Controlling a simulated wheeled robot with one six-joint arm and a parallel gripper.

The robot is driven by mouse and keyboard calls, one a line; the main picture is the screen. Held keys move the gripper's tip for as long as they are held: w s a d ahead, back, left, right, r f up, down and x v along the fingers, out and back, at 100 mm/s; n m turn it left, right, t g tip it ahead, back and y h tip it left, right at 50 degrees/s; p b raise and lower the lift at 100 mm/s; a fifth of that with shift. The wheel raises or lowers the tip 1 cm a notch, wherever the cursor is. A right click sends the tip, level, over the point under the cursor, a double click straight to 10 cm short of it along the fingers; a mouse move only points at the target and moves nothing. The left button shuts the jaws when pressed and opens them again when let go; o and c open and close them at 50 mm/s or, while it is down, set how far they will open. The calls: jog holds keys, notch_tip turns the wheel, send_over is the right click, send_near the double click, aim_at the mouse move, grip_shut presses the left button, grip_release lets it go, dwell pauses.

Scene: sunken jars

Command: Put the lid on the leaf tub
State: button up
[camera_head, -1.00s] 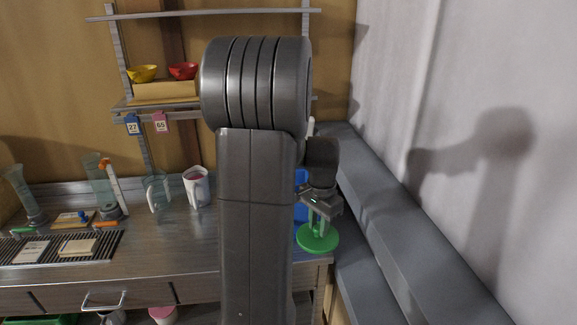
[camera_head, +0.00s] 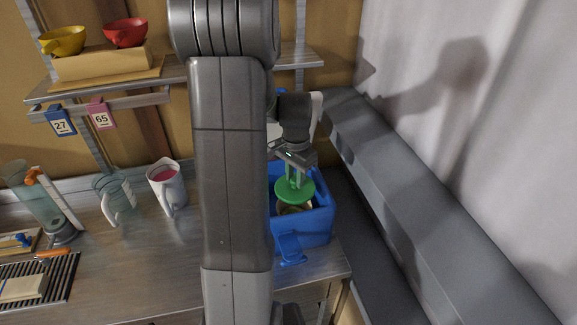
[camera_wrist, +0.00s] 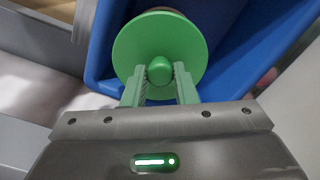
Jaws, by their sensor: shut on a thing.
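My gripper (camera_head: 295,176) is shut on the knob of a round green lid (camera_head: 296,191). In the wrist view the lid (camera_wrist: 155,38) lies flat ahead of the green fingers (camera_wrist: 160,86), with the knob between them. In the head view the lid is over a blue bin (camera_head: 316,230) at the right end of the counter. A tub (camera_head: 294,209) shows partly under the lid inside the bin. The lid hides most of it, and I cannot tell whether the lid touches it or whether it is the leaf tub.
A white jug with pink contents (camera_head: 167,186) and a glass jug (camera_head: 115,199) stand left of my arm. A shelf holds a yellow cup (camera_head: 62,41) and a red cup (camera_head: 126,33). A grey ledge (camera_head: 420,200) runs along the right side.

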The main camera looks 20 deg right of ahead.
aim_at(294, 186)
jog(key=shift+w+f, duration=0.25)
jog(key=shift+f, duration=0.1)
jog(key=shift+s+f+b, duration=0.15)
jog(key=shift+f+b, duration=0.1)
jog(key=shift+b, duration=0.05)
jog(key=shift+f+b, duration=2.15)
jog(key=shift+f, duration=0.8)
jog(key=shift+f, duration=0.1)
jog(key=o, duration=1.1)
jog(key=shift+c, duration=0.2)
notch_tip(294, 186, up, 14)
jog(key=shift+f+b, duration=0.1)
jog(key=shift+b, duration=0.45)
